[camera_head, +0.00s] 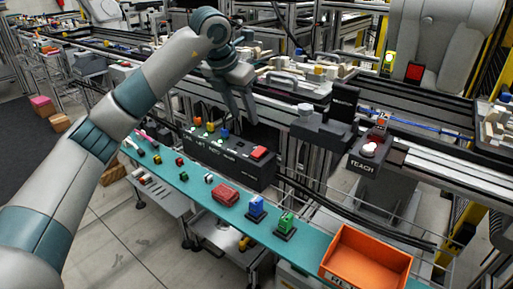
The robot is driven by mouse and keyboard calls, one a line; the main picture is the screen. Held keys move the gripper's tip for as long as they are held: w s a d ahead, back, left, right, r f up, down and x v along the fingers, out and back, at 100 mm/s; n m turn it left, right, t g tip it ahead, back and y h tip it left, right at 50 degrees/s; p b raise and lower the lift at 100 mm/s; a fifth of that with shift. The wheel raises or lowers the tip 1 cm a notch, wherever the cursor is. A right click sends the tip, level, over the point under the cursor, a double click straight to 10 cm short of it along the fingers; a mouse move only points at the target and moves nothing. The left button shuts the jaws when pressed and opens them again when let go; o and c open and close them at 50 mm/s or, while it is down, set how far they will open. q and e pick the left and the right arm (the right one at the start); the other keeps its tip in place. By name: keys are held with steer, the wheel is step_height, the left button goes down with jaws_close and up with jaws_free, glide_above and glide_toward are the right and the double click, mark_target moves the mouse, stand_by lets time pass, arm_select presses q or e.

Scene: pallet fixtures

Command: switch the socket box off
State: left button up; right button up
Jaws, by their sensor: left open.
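A long black box with white lettering (222,157), which looks like the socket box, stands behind the green-blue shelf. A red switch (259,153) sits on its top at the right end; its on or off position is too small to tell. Small coloured parts stand on or just behind the box's left and middle top. My left gripper (240,116) points down above and behind the middle of the box, left of the red switch. Its fingers are apart with nothing between them, and it appears clear of the switch. My right gripper is out of view.
The green-blue shelf (310,241) carries a red block (225,194), a blue part (256,208), a green part (285,223) and an orange bin (366,258). Rails and beige blocks lie behind the gripper.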

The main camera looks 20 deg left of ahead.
mark_target(258, 151)
arm_select(q)
steer(key=b+x, duration=0.1)
steer(key=x, duration=1.3)
steer(key=shift+s+f, duration=0.1)
steer(key=shift+f, duration=0.05)
steer(key=shift+x, duration=0.75)
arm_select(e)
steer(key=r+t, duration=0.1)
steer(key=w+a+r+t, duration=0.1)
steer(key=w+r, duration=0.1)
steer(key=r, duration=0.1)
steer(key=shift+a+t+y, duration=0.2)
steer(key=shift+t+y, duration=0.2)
arm_select(q)
steer(key=shift+c, duration=0.7)
steer(key=c, duration=0.9)
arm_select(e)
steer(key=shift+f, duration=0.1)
